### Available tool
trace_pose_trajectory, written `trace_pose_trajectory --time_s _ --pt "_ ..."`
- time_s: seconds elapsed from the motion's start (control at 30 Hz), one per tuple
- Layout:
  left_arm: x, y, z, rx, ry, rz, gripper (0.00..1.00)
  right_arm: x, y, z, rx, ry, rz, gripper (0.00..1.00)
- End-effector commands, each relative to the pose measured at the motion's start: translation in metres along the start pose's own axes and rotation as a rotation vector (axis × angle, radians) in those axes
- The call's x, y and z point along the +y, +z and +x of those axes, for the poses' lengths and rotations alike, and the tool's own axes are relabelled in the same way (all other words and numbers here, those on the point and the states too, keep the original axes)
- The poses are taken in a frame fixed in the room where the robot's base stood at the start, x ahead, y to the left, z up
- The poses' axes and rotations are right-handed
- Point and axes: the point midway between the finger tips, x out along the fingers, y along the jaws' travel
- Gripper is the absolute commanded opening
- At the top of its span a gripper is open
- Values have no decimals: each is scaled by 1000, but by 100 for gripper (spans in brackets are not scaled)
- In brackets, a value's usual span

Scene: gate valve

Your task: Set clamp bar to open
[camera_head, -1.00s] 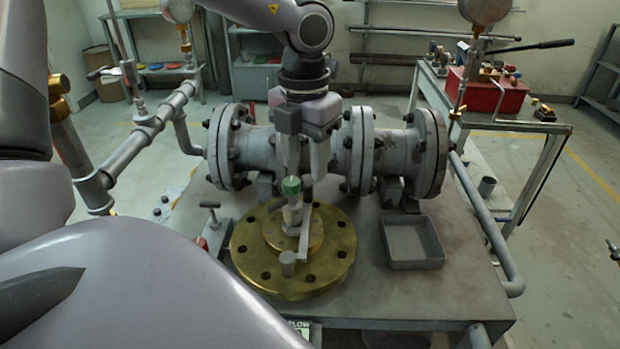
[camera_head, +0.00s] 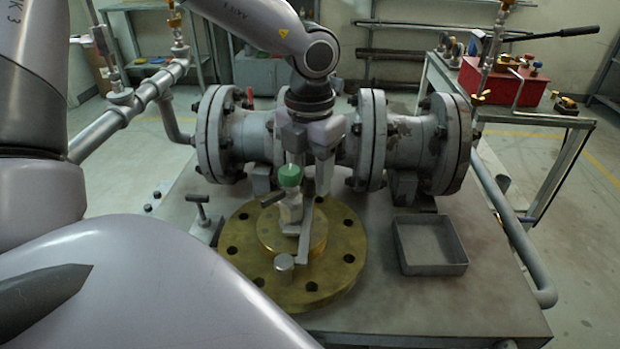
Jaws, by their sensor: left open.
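A brass flange (camera_head: 345,240) lies flat on the grey bench. On its raised hub stands a small metal fitting (camera_head: 291,212) with a green rounded top (camera_head: 289,176). A dark stub (camera_head: 270,199) sticks out to its left. A grey upright bar (camera_head: 305,232) stands close against the fitting's right side; I take it for the clamp bar, but its exact form is unclear. My left gripper (camera_head: 308,178) points down over the fitting, jaws apart. One finger is behind or above the green top, the other to its right. Contact cannot be told. My right gripper is not visible.
A flanged grey valve body (camera_head: 255,145) runs across the bench behind the flange. A small T-handle (camera_head: 201,205) stands at left, and an empty grey tray (camera_head: 430,245) at right. The bench front right is clear. A side cart carries a red box (camera_head: 500,85).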

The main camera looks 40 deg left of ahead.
Motion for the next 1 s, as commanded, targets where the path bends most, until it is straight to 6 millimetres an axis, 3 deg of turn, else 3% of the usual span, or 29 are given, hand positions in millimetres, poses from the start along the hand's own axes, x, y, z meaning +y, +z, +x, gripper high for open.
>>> trace_pose_trajectory --time_s 0.1,0.37,0.53,1.0 --pt "0 0 9 0 0 0 46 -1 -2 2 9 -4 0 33" --pt "0 0 9 0 0 1 46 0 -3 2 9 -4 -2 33" --pt "0 0 9 0 0 1 0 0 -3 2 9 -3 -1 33" --pt "9 0 9 -1 -2 9 0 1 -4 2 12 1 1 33"
